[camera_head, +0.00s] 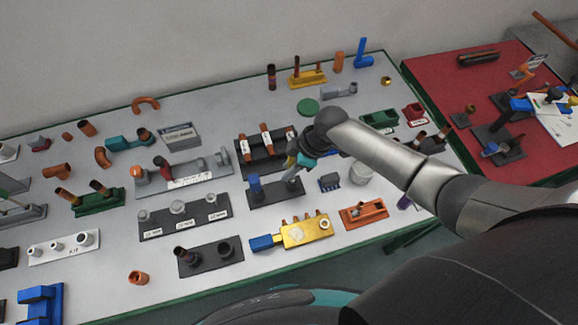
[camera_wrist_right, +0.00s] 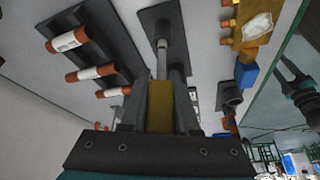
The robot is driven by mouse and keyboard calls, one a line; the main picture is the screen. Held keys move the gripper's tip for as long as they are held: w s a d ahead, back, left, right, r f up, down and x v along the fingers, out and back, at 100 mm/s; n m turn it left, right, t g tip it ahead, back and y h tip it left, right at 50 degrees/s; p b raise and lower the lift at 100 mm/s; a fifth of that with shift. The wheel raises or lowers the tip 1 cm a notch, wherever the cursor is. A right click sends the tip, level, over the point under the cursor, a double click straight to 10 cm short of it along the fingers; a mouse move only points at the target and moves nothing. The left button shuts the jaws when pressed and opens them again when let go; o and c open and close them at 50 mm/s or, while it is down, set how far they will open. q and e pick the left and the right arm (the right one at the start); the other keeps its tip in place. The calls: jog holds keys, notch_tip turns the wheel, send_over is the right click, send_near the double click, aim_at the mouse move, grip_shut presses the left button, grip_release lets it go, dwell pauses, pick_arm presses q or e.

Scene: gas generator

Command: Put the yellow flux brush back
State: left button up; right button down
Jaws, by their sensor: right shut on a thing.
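My right gripper (camera_wrist_right: 161,95) is shut on the yellow flux brush (camera_wrist_right: 160,108), whose yellow handle sits between the two dark fingers. A thin grey shaft runs from the handle toward a dark flat holder (camera_wrist_right: 178,14) in the right wrist view. I cannot tell whether the shaft's tip touches the holder. In the head view my right gripper (camera_head: 298,162) is above the right end of a dark holder (camera_head: 277,196), which has a blue upright piece (camera_head: 255,186) at its left end. The yellow handle is hidden there. My left gripper is not in view.
A dark rack (camera_head: 243,158) with copper rolls stands just behind the holder. A gold block (camera_head: 305,232) with a blue end lies in front. The table is crowded.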

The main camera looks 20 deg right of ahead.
jog(key=shift+f+b, duration=1.5)
jog(key=shift+f, duration=0.3)
jog(key=shift+f, duration=0.1)
jog(key=c, duration=0.6)
grip_release()
jog(key=p+v, duration=0.2)
jog(key=v, duration=1.3)
jog(key=shift+r, duration=0.2)
jog(key=shift+s, duration=0.15)
